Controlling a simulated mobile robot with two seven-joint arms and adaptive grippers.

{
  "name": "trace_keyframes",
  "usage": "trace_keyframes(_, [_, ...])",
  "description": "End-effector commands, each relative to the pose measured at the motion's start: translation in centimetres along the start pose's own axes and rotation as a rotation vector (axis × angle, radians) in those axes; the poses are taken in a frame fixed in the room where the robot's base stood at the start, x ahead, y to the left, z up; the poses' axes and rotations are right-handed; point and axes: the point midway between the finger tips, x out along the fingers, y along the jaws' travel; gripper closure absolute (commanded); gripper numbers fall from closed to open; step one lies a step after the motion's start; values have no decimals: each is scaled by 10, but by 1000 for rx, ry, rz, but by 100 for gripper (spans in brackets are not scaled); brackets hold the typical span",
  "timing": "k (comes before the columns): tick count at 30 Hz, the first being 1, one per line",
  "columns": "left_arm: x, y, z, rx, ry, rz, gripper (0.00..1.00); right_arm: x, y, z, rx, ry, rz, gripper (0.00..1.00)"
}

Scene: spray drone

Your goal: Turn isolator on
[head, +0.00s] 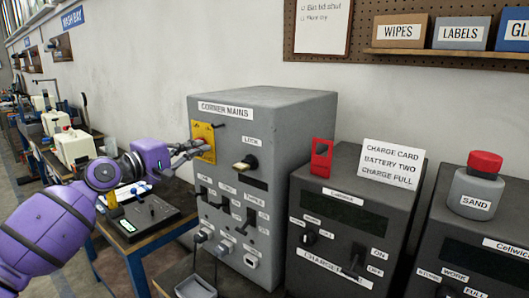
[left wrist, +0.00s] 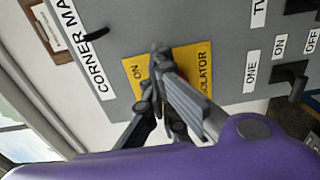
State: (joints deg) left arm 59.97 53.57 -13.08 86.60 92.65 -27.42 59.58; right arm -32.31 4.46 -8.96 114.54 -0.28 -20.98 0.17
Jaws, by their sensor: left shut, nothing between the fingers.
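The yellow isolator plate (head: 208,133) is on the front of the grey box labelled CORNER MAINS (head: 285,125). In the left wrist view the plate (left wrist: 196,54) reads ON at one end and ISOLATOR at the other. My left gripper (head: 203,146) is shut and empty, with its fingertips in front of the plate. In the left wrist view its fingers (left wrist: 158,52) cover the plate's middle. I cannot tell whether they touch it. The isolator's handle is not clearly visible behind the fingers. A short black rod (head: 218,126) shows near the plate's top edge. My right gripper is out of view.
A LOCK switch (head: 246,163) and several toggles sit beside and below the plate, with plugs (head: 203,235) low on the box. A blue-framed bench (head: 130,255) is at left.

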Motion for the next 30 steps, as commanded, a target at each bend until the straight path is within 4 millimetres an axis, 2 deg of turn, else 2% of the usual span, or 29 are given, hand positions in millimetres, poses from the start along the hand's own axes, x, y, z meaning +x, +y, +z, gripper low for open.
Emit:
trace_keyframes(1, [1, 5, 0, 2, 2, 10, 100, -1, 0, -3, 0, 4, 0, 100])
trace_keyframes(6, [1, -2, 2, 1, 2, 8, 100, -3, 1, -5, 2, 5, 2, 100])
trace_keyframes(18, [1, -18, 3, -1, -1, 2, 100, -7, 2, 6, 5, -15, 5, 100])
trace_keyframes(30, [0, -27, 0, 0, 0, -1, 100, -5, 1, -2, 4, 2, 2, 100])
